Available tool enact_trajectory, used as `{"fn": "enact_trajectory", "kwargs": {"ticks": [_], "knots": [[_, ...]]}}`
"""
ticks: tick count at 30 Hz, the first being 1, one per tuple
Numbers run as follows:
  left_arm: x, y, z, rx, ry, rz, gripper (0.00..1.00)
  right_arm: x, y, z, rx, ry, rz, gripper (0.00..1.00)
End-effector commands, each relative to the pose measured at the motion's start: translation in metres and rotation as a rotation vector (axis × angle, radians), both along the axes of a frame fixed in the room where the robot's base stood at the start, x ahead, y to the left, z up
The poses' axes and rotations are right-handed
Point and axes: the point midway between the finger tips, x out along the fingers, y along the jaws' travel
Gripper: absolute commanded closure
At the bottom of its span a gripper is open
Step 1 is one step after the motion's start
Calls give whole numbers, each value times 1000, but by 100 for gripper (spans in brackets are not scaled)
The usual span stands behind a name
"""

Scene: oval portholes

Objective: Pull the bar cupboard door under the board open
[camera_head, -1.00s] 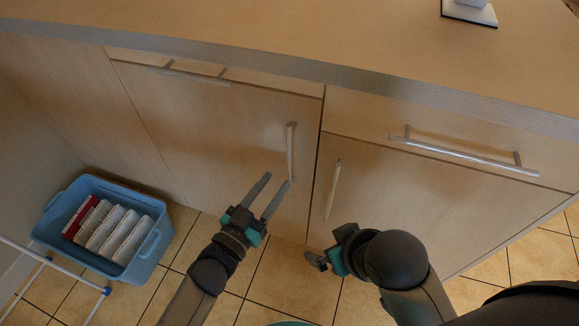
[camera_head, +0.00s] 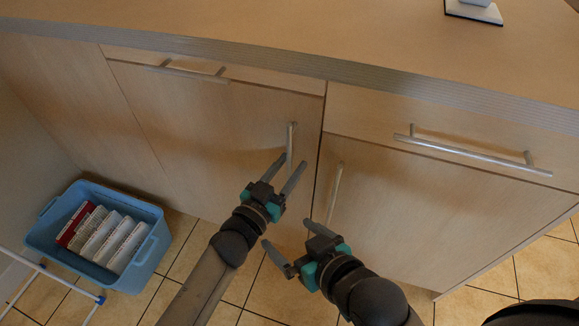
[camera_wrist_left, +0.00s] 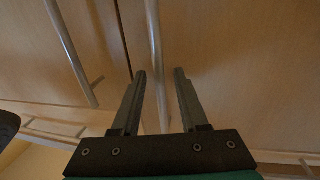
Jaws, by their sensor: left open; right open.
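Two pale wood cupboard doors sit side by side under the worktop board (camera_head: 300,72): a left door (camera_head: 215,130) and a right door (camera_head: 420,210). Both look closed. The left door's upright bar handle (camera_head: 291,138) is near its right edge; the right door's bar handle (camera_head: 334,190) is near its left edge. My left gripper (camera_head: 293,162) is open at the lower part of the left door's handle. In the left wrist view that bar (camera_wrist_left: 156,50) runs between the open fingers; contact cannot be told. My right gripper (camera_head: 287,233) is open and empty, lower down.
Drawers with horizontal handles (camera_head: 470,153) sit above the doors. A blue crate (camera_head: 150,255) with several upright white and red items stands on the tiled floor at left, beside a white rack (camera_head: 40,268). A white object (camera_head: 474,10) stands on the worktop.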

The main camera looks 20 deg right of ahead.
Motion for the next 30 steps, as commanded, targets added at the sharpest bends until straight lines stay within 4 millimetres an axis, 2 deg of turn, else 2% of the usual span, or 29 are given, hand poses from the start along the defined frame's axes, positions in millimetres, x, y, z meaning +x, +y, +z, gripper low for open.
{"fn": "enact_trajectory", "kwargs": {"ticks": [12, 24, 30], "knots": [[2, -2, 0, 0, 0, 0, 57, 1, 3, 1, 12, -20, 1, 0], [2, -2, 0, 0, 0, 0, 100, 1, 3, 0, 10, -18, 2, 0], [2, -2, 0, 0, 0, 0, 100, 0, 3, 0, 10, -18, 2, 0]]}}
